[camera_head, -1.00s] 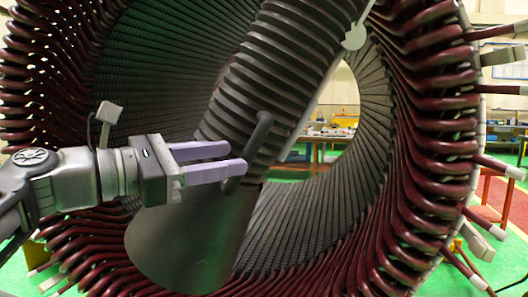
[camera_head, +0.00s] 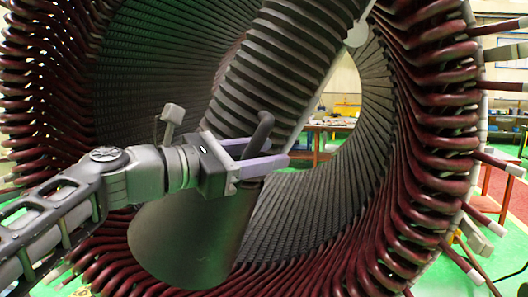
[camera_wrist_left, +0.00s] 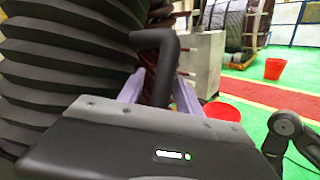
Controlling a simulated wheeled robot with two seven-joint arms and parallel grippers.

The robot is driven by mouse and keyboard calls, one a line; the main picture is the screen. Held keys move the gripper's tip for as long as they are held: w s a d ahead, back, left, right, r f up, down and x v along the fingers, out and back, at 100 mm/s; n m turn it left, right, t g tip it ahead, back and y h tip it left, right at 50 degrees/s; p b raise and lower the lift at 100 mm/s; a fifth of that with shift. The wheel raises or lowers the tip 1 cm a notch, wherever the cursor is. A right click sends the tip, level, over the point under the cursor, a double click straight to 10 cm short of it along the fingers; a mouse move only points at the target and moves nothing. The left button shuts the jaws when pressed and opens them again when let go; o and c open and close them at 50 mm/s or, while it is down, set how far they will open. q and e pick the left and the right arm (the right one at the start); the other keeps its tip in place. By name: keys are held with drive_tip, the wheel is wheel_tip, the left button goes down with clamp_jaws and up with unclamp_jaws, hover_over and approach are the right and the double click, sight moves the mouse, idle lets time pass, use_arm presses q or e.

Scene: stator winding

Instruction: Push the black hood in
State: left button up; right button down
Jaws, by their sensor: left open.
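The black hood (camera_head: 190,240) is a dark cone at the lower end of a ribbed black hose (camera_head: 265,75), tilted inside the large stator ring. A bent black handle (camera_head: 262,130) stands out from its side. My left gripper (camera_head: 275,154) is open, with its two pale violet fingers on either side of the handle and their tips past it. In the left wrist view the handle (camera_wrist_left: 165,65) rises between the open fingers (camera_wrist_left: 160,88). Whether either finger touches it I cannot tell. The gripper body hides the handle's lower part in the head view. My right gripper is not in view.
The stator ring's dark red coil ends (camera_head: 435,150) surround the hood on both sides. A workbench (camera_head: 325,126) stands behind the opening. The left wrist view shows a grey block (camera_wrist_left: 203,60) and red buckets (camera_wrist_left: 275,69) on the green floor.

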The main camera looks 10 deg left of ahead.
use_arm(q)
drive_tip(key=shift+c, duration=0.4)
clamp_jaws()
idle(0.9)
